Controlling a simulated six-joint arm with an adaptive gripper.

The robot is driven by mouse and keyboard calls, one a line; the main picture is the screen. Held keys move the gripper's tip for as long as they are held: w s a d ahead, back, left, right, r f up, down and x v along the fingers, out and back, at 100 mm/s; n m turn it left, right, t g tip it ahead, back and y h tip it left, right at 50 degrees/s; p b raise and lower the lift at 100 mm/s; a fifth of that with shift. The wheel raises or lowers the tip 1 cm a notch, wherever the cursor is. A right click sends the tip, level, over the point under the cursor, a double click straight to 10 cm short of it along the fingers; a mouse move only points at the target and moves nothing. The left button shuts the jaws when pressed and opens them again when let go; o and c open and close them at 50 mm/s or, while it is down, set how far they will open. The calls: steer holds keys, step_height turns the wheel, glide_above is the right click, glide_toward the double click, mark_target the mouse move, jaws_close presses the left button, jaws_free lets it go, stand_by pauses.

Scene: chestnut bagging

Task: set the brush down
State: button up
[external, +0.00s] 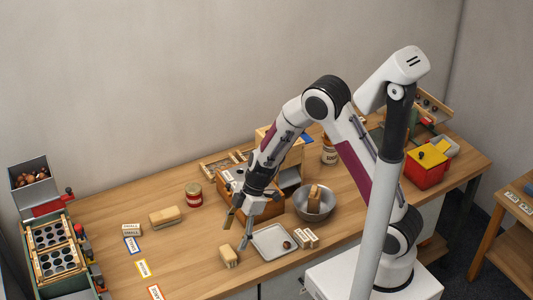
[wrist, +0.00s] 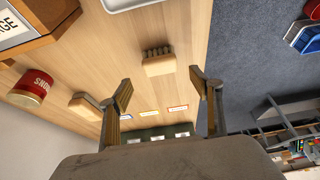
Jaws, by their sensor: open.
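The brush (external: 228,257), a pale wooden block with bristles, lies on the table near its front edge, left of the tray. In the wrist view the brush (wrist: 158,66) shows its dark bristles along one side, a little beyond the fingertips. My gripper (external: 238,228) is open and empty, above and just behind the brush in the external view. In the wrist view the two fingers of my gripper (wrist: 160,84) stand wide apart, with the brush between their lines but apart from them.
A light tray (external: 262,234) with a chestnut lies right of my gripper; a metal bowl (external: 328,207) stands behind it. A wooden crate (external: 270,208) stands close behind my gripper.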

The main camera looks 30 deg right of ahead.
steer(key=shift+v, duration=1.85)
steer(key=s+d+r+m+t, duration=0.1)
steer(key=s+d+r+m, duration=0.1)
steer(key=d+r+m, duration=0.5)
steer(key=s+d+r+m+t, duration=0.1)
steer(key=s+d+r+t, duration=0.15)
steer(key=d+r, duration=0.55)
steer(key=s+d+r+m+t+h, duration=0.2)
steer(key=s+d+r+m+h, duration=0.2)
steer(key=s+d+r+m, duration=0.5)
steer(key=s+d+m, duration=0.1)
steer(key=s+d, duration=0.2)
steer(key=shift+d+h, duration=0.2)
steer(key=shift+h, duration=0.1)
steer(key=shift+s+r, duration=0.1)
steer(key=shift+r, duration=0.05)
